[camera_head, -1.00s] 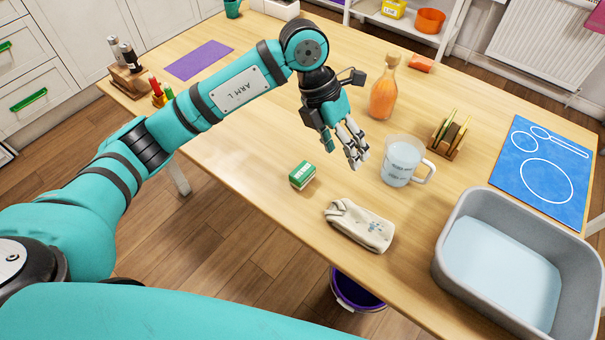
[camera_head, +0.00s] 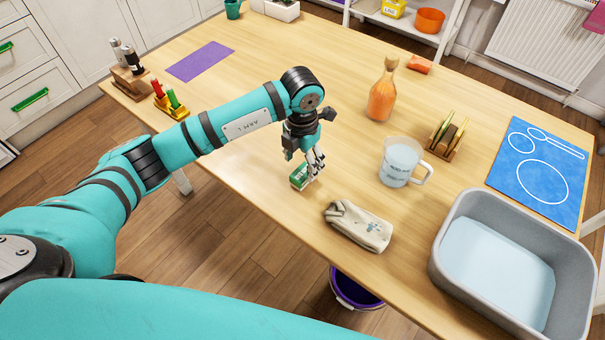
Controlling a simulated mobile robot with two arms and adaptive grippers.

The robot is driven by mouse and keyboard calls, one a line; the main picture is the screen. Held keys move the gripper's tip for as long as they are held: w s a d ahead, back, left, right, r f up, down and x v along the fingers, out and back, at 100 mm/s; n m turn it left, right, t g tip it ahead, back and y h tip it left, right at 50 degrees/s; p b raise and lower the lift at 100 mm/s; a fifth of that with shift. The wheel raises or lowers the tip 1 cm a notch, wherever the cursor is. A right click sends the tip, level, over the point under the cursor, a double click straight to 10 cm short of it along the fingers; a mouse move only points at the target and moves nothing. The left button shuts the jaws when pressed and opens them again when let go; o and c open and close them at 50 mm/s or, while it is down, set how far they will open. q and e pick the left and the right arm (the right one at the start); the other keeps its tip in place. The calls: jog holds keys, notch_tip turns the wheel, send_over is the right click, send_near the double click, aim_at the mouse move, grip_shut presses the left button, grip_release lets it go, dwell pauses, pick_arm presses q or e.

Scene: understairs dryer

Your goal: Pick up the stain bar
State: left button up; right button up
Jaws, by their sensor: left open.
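A small green-and-white block (camera_head: 299,177), which looks like the stain bar, lies on the wooden table (camera_head: 250,150) near its front edge. My left gripper (camera_head: 312,168) points down over the block's right side and is open. Its fingers hide part of the block, and I cannot tell whether they touch it. My right gripper is not in view.
A cream pouch (camera_head: 359,226) lies to the right of the block, with a measuring jug (camera_head: 400,161) behind it. An orange bottle (camera_head: 383,92), a wooden rack (camera_head: 446,139) and a grey basin (camera_head: 444,265) stand further right. The table left of the arm's wrist is mostly clear.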

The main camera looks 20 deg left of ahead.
aim_at(303, 171)
pick_arm(q)
jog(key=shift+d+f+p, duration=0.15)
jog(key=shift+f+p, duration=0.4)
jog(key=shift+f, duration=2.05)
jog(key=c, duration=1.3)
jog(key=shift+r+b, duration=0.65)
jog(key=shift+r, duration=4.4)
jog(key=o, duration=0.7)
jog(key=shift+c, duration=0.2)
jog(key=c, duration=0.5)
